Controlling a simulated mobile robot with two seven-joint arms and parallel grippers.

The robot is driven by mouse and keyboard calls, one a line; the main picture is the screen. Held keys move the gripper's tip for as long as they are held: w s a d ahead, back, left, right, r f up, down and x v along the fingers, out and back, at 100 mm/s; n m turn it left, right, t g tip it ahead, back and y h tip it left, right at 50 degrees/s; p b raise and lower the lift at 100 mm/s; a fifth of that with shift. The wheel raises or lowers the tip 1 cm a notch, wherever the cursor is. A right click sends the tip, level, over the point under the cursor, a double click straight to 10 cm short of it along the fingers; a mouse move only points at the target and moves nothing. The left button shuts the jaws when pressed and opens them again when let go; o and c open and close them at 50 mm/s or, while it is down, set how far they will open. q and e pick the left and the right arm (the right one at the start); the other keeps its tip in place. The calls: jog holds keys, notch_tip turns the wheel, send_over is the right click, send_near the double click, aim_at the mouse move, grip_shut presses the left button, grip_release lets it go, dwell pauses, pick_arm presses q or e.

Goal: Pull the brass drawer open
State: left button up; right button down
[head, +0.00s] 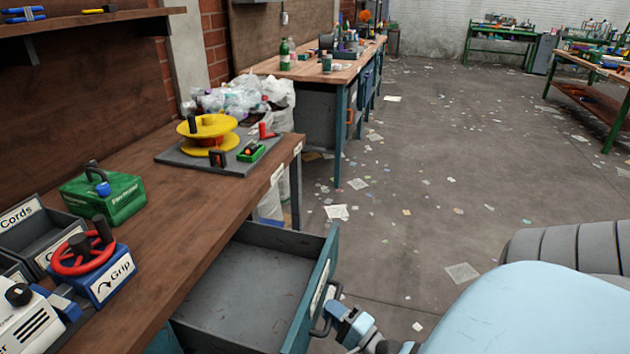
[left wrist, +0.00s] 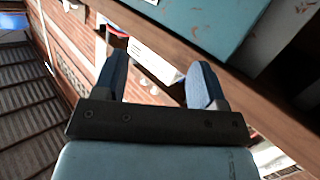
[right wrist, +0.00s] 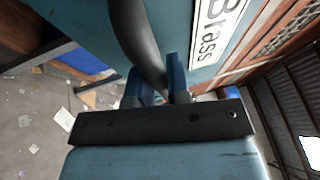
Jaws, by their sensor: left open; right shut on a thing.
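The brass drawer (head: 247,280) stands well out from under the near workbench in the head view, and the visible part of its grey inside is empty. Its teal front carries a white label (right wrist: 216,38) reading "Brass" in the right wrist view. My right gripper (head: 338,312) is shut on the drawer's dark curved handle (right wrist: 143,40), which passes between its fingers in the right wrist view. My left gripper (left wrist: 158,62) is open and empty beside a bench edge in the left wrist view; it does not show in the head view.
On the near workbench (head: 180,205) are a green case (head: 104,197), a blue "Grip" unit (head: 104,277), grey bins (head: 40,232) and a grey board with a yellow reel (head: 208,130). A second bench (head: 305,70) stands beyond. The floor to the right is open, with scattered paper scraps.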

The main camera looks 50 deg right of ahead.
pick_arm(q)
jog(key=shift+a+f, duration=0.1)
jog(key=shift+f, duration=0.05)
pick_arm(e)
jog(key=shift+s, duration=0.25)
jog(key=c, duration=1.1)
grip_release()
jog(key=shift+d, duration=0.1)
pick_arm(q)
jog(key=f, duration=0.1)
jog(key=s+a+f+g+y+p, duration=0.1)
jog(key=f+g+p, duration=0.1)
jog(key=f, duration=0.1)
jog(key=shift+s+a, duration=0.3)
jog(key=shift+a, duration=0.05)
pick_arm(e)
jog(key=s+f, duration=0.2)
jog(key=s, duration=1.1)
jog(key=shift+s+f, duration=0.2)
jog(key=shift+s, duration=0.15)
pick_arm(q)
jog(key=shift+w+r, duration=0.15)
jog(key=shift+r, duration=0.3)
